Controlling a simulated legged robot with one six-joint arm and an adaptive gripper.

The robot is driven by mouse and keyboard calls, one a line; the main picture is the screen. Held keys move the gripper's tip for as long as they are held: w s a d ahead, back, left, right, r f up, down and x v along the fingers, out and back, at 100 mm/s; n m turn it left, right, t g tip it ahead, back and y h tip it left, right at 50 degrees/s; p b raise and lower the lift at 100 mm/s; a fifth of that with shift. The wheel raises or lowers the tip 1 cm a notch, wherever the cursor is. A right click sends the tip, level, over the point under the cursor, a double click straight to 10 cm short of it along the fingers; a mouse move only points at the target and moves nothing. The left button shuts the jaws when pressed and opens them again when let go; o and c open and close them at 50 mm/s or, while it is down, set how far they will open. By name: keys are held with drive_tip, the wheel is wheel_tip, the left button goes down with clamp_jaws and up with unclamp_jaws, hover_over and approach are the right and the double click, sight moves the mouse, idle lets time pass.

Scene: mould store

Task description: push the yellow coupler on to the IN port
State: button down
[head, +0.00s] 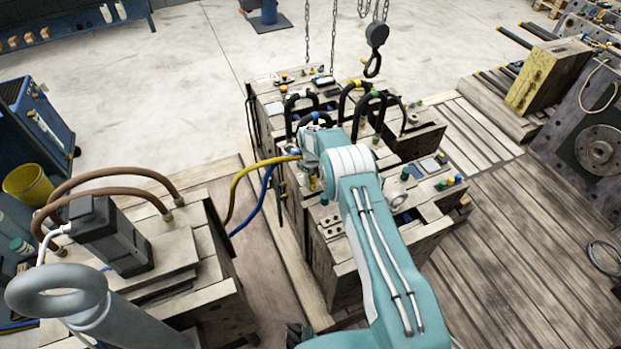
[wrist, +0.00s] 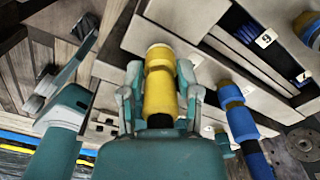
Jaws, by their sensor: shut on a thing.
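The yellow coupler (wrist: 159,92) stands between the two fingers of my gripper (wrist: 160,82) in the wrist view, and the fingers are shut on its sides. Its far, tan-ringed end points at the pale face of the mould block (wrist: 205,62). I cannot tell whether that end touches the block. In the head view my arm hides the coupler and most of my gripper. A yellow hose (head: 238,188) runs from the left toward my wrist. I cannot make out the IN port or its lettering in either view.
A blue coupler (wrist: 238,115) sits close right of my gripper. A blue hose (head: 266,195) hangs below the yellow one. Black hose loops (head: 355,98) stand on the mould's top, with a chain hook (head: 375,50) above.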

drive_tip(key=shift+f, duration=0.15)
idle(0.7)
drive_tip(key=shift+c, duration=1.1)
unclamp_jaws()
wheel_tip(320, 180, up, 12)
drive_tip(key=shift+f, duration=0.1)
